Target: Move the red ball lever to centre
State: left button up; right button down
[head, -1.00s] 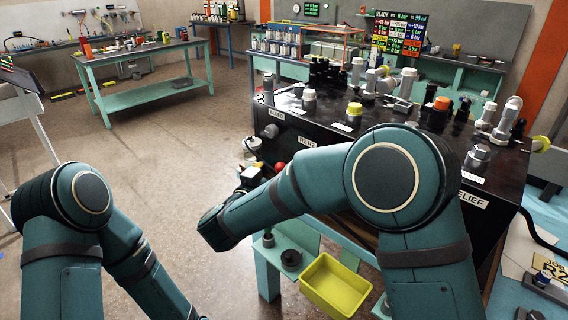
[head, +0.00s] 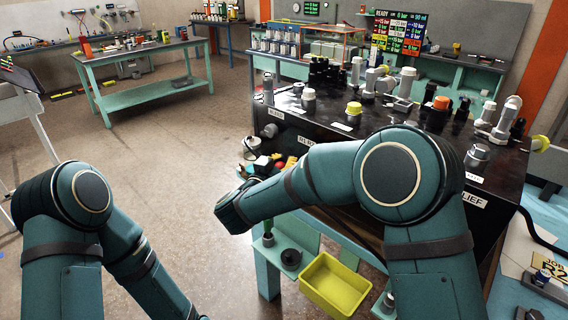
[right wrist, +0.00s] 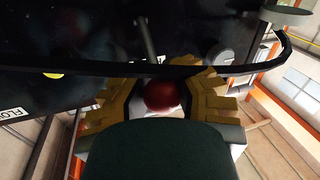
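The red ball of the lever (right wrist: 162,95) sits between the two yellow-padded fingers of my right gripper (right wrist: 163,88) in the right wrist view. The pads are close on both sides of it; whether they touch it I cannot tell. A thin grey rod shows above the ball. In the head view the red ball (head: 280,165) is a small spot at the near left side of the black bench, beside my right gripper (head: 272,164), which is partly hidden by my forearm. My left arm comes in at the lower left; its gripper is out of view.
The black test bench (head: 330,143) carries several fittings and capped valves on top. A yellow bin (head: 335,287) stands on a low shelf below my right arm. A dark bar (right wrist: 200,72) crosses just beyond the fingers.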

jog(key=shift+a+f, duration=0.1)
jog(key=shift+a, duration=0.05)
jog(key=shift+s+f+b, duration=0.1)
jog(key=shift+f+b, duration=0.15)
jog(key=shift+b, duration=0.15)
jog(key=f, duration=0.1)
jog(key=f+b, duration=0.1)
jog(key=a+f+t, duration=0.1)
jog(key=shift+s+h, duration=0.3)
jog(key=shift+s, duration=0.05)
jog(key=c, duration=0.7)
grip_release()
jog(key=shift+r, duration=0.1)
jog(key=shift+d, duration=0.1)
